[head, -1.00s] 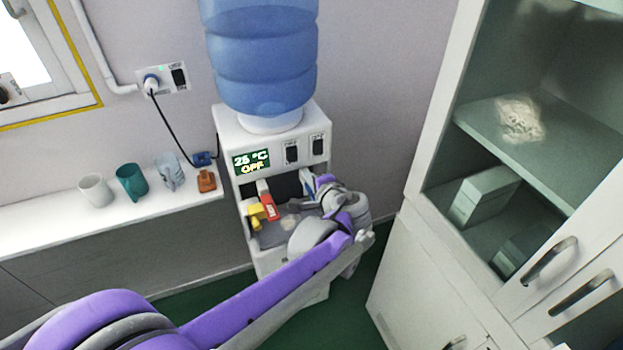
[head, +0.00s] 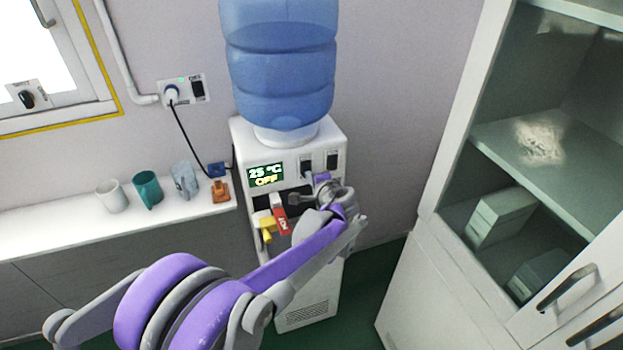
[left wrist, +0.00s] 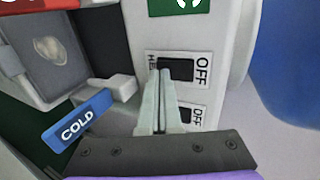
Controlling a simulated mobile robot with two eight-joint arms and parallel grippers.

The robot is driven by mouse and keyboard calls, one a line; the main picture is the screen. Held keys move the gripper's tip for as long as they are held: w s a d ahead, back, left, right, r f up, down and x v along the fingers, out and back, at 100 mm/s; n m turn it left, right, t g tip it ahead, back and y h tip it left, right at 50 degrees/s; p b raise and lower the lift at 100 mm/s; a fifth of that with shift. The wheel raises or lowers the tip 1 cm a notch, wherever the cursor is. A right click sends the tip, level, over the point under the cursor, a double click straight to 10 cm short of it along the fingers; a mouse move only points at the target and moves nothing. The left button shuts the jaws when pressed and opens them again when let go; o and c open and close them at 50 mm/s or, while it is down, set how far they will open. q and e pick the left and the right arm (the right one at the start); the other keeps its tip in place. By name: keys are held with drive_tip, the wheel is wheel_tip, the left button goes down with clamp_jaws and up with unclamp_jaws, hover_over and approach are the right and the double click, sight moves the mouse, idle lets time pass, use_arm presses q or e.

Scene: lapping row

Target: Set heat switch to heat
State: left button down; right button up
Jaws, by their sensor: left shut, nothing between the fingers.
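The water dispenser (head: 240,135) stands against the wall, and its display (head: 266,175) reads 25 °C OFF. The heat switch (head: 306,164) is the left one of two dark rockers on its front. In the left wrist view the heat switch (left wrist: 178,70) shows sideways, with OFF at its right end and a partly covered HE... label at its left end. My left gripper (left wrist: 160,74) is shut and empty, its fingertips at the labelled HE end of that switch; I cannot tell if they touch. In the head view the left gripper (head: 309,178) is just below the switch. My right gripper is not in view.
The second switch (head: 332,160) is close beside the heat switch. The blue COLD tap (left wrist: 80,120) and red HOT tap (head: 282,220) stick out below. A shelf with cups (head: 112,196) is left, a glass-door cabinet (head: 450,230) right.

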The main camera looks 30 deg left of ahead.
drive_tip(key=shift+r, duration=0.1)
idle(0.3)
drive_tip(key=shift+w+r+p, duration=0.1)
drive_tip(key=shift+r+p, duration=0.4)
drive_tip(key=shift+p, duration=0.05)
